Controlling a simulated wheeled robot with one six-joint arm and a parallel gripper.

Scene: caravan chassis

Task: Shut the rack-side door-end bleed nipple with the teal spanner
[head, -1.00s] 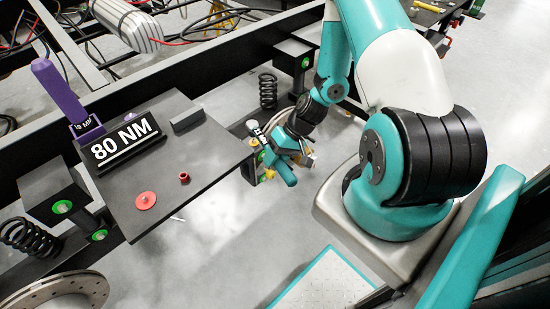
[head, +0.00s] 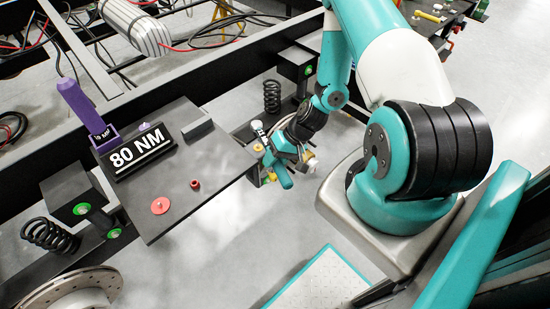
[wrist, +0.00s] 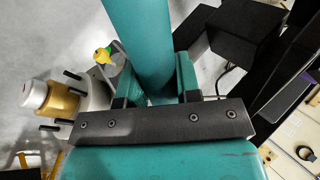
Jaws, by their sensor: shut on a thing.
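My gripper (head: 285,158) is low, just past the right corner of the dark board. It is shut on the teal spanner (wrist: 140,38), whose shaft runs up out of the wrist view between my fingers (wrist: 152,88). The spanner's far end is outside that view. A grey metal caliper-like part with a gold and white cylinder (wrist: 62,98) is left of my fingers. A small yellow-green fitting (wrist: 103,55) is beside the spanner's shaft; I cannot tell whether it is a bleed nipple. Whether the spanner's jaw is on any nipple is hidden.
The dark board (head: 222,150) holds an 80 NM sign (head: 142,153), a purple holder (head: 85,110), a red disc (head: 160,206) and a small red cup (head: 195,184). Black chassis beams and coil springs (head: 272,96) lie behind and left.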

